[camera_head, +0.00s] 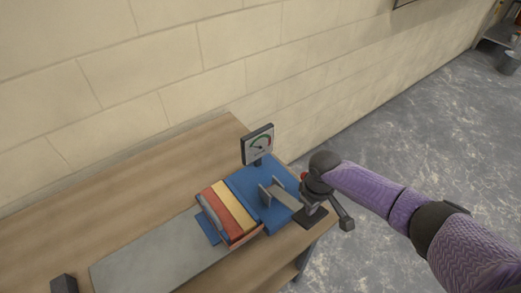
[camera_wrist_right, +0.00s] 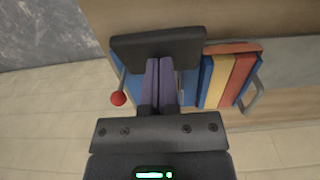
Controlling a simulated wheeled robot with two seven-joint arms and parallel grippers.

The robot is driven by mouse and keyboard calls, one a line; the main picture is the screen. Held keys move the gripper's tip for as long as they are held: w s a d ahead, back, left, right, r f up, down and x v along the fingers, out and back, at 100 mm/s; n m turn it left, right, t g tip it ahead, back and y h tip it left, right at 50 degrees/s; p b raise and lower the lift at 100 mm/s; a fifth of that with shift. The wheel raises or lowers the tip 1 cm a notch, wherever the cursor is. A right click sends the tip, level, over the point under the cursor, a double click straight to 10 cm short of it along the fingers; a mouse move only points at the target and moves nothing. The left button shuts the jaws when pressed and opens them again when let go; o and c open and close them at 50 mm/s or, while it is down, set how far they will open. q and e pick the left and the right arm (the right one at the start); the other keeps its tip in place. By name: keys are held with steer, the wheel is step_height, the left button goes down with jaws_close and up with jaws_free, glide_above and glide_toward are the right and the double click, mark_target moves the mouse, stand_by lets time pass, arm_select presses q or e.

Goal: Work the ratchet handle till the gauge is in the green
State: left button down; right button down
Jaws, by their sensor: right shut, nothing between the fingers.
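The gauge (camera_head: 258,145) stands on a post on the blue ratchet device (camera_head: 244,183). Its round face has a green part and a dark needle, too small for me to read exactly. The ratchet handle's red knob (camera_wrist_right: 118,98) shows in the right wrist view, left of my fingers and apart from them; in the head view it is mostly hidden behind my wrist. My right gripper (camera_wrist_right: 159,68) is shut and empty, with its purple fingers together over the device. It also shows in the head view (camera_head: 317,199) at the device's right end. My left gripper is out of view.
A long grey plate (camera_head: 150,257) runs toward the lower left. A dark block (camera_head: 64,284) stands at the lower left. A block wall (camera_head: 180,60) is behind.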

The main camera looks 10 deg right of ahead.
step_height(320, 180, down, 6)
steer(key=b, duration=0.3)
steer(key=shift+r+b, duration=0.2)
steer(key=shift+b, duration=0.1)
step_height(320, 180, up, 9)
steer(key=p, duration=0.9)
steer(key=shift+w+a, duration=0.1)
steer(key=shift+w, duration=0.05)
steer(key=shift+f, duration=0.25)
